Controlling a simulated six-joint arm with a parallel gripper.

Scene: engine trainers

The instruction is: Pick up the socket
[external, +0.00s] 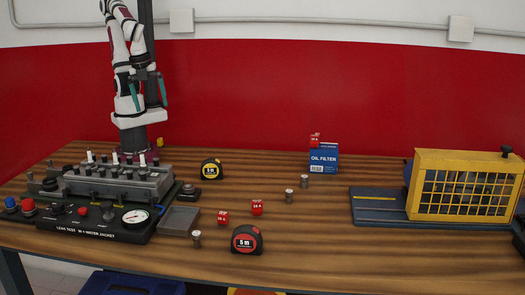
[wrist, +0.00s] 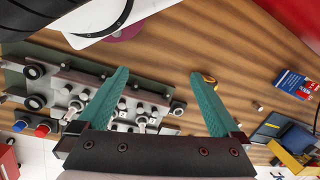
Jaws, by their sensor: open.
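Three small silvery metal cylinders that look like sockets stand upright on the wooden table in the external view. One socket (external: 304,181) is right of centre, a second socket (external: 289,196) is just in front of it, and a third socket (external: 196,239) is near the front edge. I cannot tell which one the task means. My gripper (external: 148,100) is high at the back left, far from all three. In the wrist view my gripper (wrist: 158,73) shows two teal fingers spread apart with nothing between them.
A leak-test rig (external: 110,185) fills the left of the table, with a grey tray (external: 180,220) beside it. Tape measures (external: 246,240) and red blocks (external: 257,207) lie around the middle. An oil filter box (external: 323,160) is behind. A yellow caged unit (external: 462,187) stands right.

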